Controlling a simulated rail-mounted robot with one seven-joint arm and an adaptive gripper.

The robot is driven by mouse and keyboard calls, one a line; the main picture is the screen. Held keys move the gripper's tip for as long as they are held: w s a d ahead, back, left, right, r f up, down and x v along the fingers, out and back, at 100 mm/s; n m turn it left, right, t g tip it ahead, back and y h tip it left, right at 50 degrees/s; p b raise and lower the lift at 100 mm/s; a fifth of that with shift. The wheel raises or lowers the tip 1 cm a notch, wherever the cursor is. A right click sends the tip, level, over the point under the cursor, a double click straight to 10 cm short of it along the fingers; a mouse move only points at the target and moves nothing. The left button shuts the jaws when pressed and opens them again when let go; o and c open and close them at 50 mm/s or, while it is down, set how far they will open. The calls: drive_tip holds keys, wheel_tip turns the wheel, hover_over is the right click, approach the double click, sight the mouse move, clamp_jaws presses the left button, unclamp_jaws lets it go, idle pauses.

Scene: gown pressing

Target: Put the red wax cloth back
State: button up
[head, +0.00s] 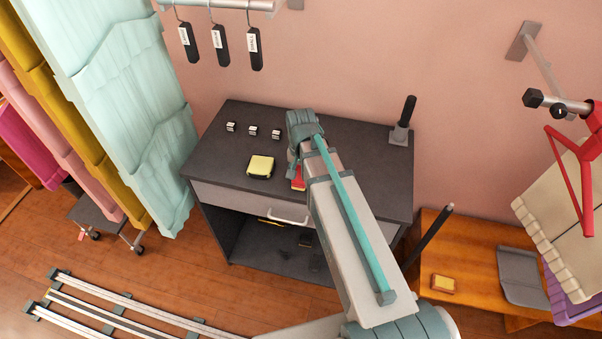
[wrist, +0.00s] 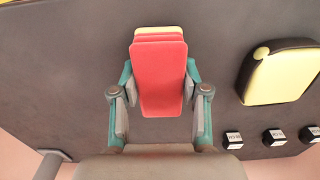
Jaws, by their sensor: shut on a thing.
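The red wax cloth (wrist: 160,80) is a folded red block with a pale yellow strip at its far end. My gripper (wrist: 159,88) is shut on it, with one finger against each long side. In the head view only a small red part of the cloth (head: 298,184) shows beside my arm, over the dark cabinet top (head: 340,130). My arm hides the rest of it and most of the gripper there. I cannot tell whether the cloth touches the top or is just above it.
A yellow pad with a dark edge (head: 261,166) lies left of the cloth in the head view. Several small labelled blocks (head: 253,131) stand behind it. A dark upright post (head: 402,122) stands at the back right. A drawer handle (head: 288,216) juts out in front.

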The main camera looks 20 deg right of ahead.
drive_tip(key=shift+f, duration=0.15)
drive_tip(key=o, duration=1.3)
